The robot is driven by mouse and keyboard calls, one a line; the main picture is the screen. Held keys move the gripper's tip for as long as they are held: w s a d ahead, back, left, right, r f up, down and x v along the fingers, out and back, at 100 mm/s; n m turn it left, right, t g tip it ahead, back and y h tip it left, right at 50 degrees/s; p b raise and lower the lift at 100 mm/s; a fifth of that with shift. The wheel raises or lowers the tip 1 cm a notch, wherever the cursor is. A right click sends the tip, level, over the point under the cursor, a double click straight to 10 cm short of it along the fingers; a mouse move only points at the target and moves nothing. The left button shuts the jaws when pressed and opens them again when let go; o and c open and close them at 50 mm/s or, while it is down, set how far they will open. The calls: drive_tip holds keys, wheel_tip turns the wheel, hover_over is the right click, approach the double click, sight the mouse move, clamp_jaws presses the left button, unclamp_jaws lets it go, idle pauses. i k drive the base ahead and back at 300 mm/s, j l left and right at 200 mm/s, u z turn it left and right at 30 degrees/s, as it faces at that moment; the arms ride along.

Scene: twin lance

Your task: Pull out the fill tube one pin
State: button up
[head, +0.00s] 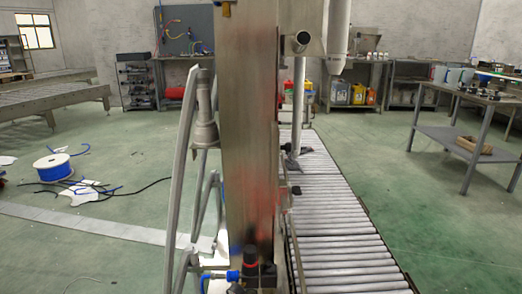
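A tall metal column (248,130) of the machine fills the middle of the head view and hides what is behind it. Right of it, a pale vertical tube (299,105) reaches down toward the roller conveyor, with a dark piece (292,163) at its foot. A thicker pale tube (338,35) hangs at the top, its end tapering. A short round metal stub (301,41) with a dark open end juts out between them. I cannot tell which is fill tube one, and I cannot make out a pin. My gripper is not in view.
A roller conveyor (335,235) runs along the column's right. A pale slanted frame (184,150) stands close on the left. A blue cable reel (53,167) and loose cables lie on the left floor. A grey table (465,145) stands right; green floor between is clear.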

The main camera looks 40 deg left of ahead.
sight(287, 147)
drive_tip(key=i+l+u, duration=0.15)
drive_tip(key=u, duration=0.3)
drive_tip(key=i+l+u, duration=0.25)
drive_tip(key=u, duration=0.2)
drive_tip(key=i+l+u, duration=0.1)
drive_tip(key=l+u, duration=0.15)
drive_tip(key=u, duration=0.25)
drive_tip(key=i+l+u, duration=0.1)
drive_tip(key=l+u, duration=0.55)
drive_tip(key=u, duration=0.25)
